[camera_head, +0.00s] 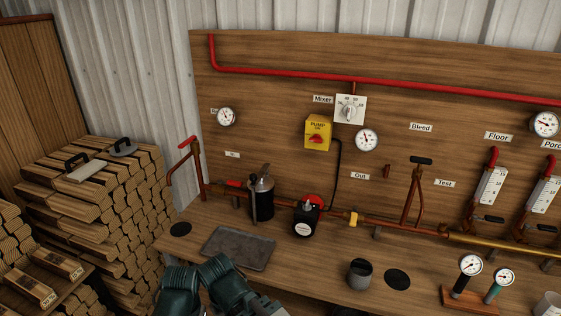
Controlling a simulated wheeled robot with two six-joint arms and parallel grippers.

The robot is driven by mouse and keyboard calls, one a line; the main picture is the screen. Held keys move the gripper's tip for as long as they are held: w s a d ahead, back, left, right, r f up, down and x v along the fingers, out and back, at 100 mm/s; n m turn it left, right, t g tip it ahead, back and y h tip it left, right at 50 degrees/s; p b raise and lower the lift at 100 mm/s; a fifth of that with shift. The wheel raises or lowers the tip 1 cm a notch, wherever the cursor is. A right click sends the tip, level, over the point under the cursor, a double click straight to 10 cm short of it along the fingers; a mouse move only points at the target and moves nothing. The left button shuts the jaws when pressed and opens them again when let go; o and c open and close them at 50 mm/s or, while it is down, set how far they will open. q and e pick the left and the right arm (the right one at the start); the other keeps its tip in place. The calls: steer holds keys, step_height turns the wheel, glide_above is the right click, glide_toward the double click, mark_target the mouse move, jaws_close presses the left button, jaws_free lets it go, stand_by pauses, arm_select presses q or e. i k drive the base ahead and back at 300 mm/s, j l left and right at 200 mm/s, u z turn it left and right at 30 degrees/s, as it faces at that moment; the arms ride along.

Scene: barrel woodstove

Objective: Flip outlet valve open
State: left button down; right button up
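A label reading "Out" (360,177) is on the wooden board. Below it, a yellow fitting (352,218) sits on the copper pipe (384,222), right of the black pump (306,216). Dark teal parts of my own arm show at the bottom edge, well left of and below the fitting. I cannot make out fingertips of either gripper.
A dark tray (240,248) and a grey cup (360,273) are on the bench. A black canister (263,195) stands left of the pump. Two gauges on a wooden stand (470,302) are at front right. Stacked firewood (110,215) fills the left.

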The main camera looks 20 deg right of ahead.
mark_target(353, 216)
steer(key=z, duration=1.35)
